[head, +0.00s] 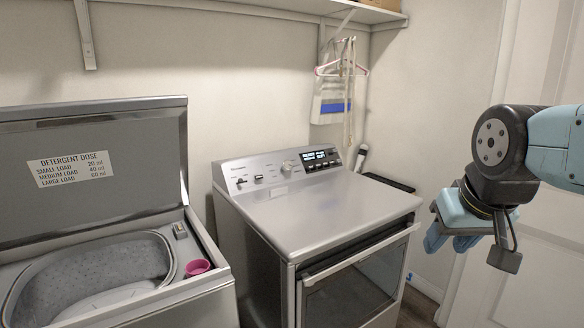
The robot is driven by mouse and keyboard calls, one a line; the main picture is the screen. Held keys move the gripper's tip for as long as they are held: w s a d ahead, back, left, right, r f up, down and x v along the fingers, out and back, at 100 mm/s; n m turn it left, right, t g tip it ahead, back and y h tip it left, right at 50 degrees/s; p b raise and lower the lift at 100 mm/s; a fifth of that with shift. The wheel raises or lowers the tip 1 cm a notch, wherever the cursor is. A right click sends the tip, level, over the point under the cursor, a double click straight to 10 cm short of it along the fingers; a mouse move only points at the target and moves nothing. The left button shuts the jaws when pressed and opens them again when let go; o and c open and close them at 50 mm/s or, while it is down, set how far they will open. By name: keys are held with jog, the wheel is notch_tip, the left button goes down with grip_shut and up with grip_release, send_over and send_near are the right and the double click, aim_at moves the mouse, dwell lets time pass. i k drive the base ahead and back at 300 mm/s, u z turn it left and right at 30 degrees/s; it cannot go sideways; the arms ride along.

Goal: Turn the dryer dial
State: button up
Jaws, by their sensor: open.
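The dryer (330,215) is the silver machine in the middle of the head view, with a control panel along its back edge. A round dial (287,166) sits on that panel, left of a dark lit display (320,159). My gripper (445,243) is at the right, in front of and right of the dryer, pointing down and left. It is open and apart from the dryer and dial. Its fingers are partly seen from the side.
A topload washer (215,285) with its lid (95,165) raised stands at the left, a pink cup (197,267) on its rim. A hanger (342,70) with bags hangs behind the dryer under a shelf (290,8). A white door (535,230) is behind my arm. The dryer top is clear.

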aim_at(287, 165)
jog(key=z, duration=0.05)
jog(key=i, duration=0.9)
jog(key=u, duration=0.1)
